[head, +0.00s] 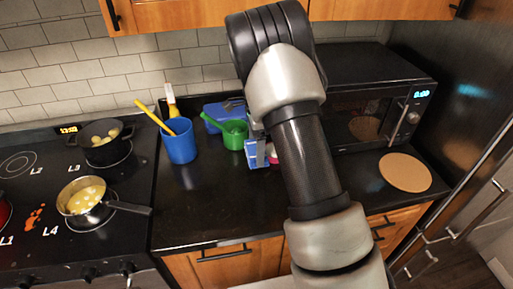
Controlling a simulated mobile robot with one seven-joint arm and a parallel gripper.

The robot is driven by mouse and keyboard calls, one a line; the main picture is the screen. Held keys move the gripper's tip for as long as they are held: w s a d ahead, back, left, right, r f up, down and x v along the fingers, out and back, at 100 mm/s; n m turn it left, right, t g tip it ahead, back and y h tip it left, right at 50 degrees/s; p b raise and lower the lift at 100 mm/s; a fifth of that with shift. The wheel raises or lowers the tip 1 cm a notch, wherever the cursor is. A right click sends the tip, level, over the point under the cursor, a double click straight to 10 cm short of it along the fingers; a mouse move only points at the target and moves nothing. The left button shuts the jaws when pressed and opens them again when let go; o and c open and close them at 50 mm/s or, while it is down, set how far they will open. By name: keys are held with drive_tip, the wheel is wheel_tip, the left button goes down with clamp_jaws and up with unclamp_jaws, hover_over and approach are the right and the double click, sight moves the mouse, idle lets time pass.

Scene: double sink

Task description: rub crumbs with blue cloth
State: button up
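I cannot make out a blue cloth for certain. A flat blue object (224,108) lies at the back of the counter, partly behind a green cup, and a blue-and-white item (258,154) shows just left of my arm. No crumbs can be told apart on the dark counter. Orange-red spots (35,217) lie on the stove top between the burner marks. My arm rises through the middle of the head view and hides what is behind it. A pale grey part beside the arm may belong to my gripper; its fingers are not clearly visible.
A blue cup (179,146) with utensils and a green cup (234,136) stand on the counter (205,215). A microwave (365,100) and a round board (405,172) are at right. Two pots (88,201) (103,152) sit on the stove. The counter's front left is clear.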

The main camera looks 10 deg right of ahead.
drive_tip(key=shift+r+p, duration=1.05)
drive_tip(key=shift+r, duration=0.5)
drive_tip(key=shift+f, duration=0.1)
